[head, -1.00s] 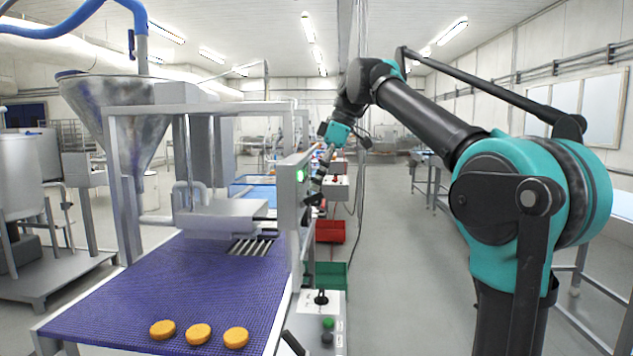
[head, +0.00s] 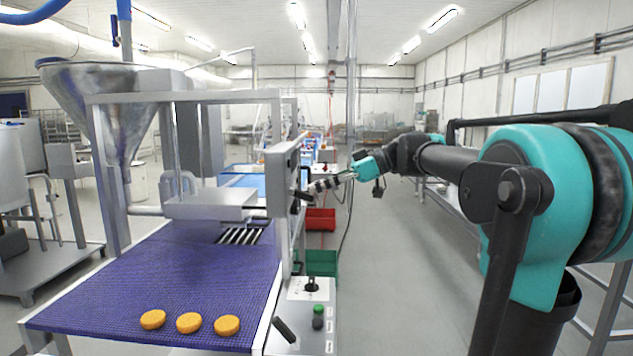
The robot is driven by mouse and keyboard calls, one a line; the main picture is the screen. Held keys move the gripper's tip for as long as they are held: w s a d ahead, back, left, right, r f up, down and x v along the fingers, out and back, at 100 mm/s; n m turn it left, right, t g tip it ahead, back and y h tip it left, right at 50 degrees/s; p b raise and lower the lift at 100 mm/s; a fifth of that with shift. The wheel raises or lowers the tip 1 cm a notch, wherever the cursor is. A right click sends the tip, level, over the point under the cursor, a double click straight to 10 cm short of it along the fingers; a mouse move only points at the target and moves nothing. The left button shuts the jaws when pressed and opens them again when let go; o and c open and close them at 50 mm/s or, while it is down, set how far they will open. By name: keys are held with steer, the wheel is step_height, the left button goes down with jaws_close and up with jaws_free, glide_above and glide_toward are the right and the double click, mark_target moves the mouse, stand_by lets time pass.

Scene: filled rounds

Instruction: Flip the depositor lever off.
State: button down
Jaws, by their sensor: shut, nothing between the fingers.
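The depositor is the metal machine with a steel hopper (head: 100,100) over a blue belt. A grey upright box (head: 281,185) stands at the belt's right side. A dark lever-like part (head: 301,197) sticks out from the box's right face; its exact position is too small to tell. My gripper (head: 312,187) is shut and empty, just right of that face, reaching in from the right, nearly level. Its tips are close to the dark part; I cannot tell whether they touch it. The box's right face is seen edge-on.
A control panel (head: 300,305) at the front has a small black knob (head: 311,285), a green button (head: 319,310) and a black handle (head: 284,330). Three yellow rounds (head: 189,323) lie on the blue belt (head: 150,275). Green (head: 321,262) and red (head: 320,219) bins stand behind.

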steer(key=shift+a, duration=0.1)
steer(key=shift+a+r, duration=0.3)
steer(key=shift+a, duration=0.35)
stand_by(0.3)
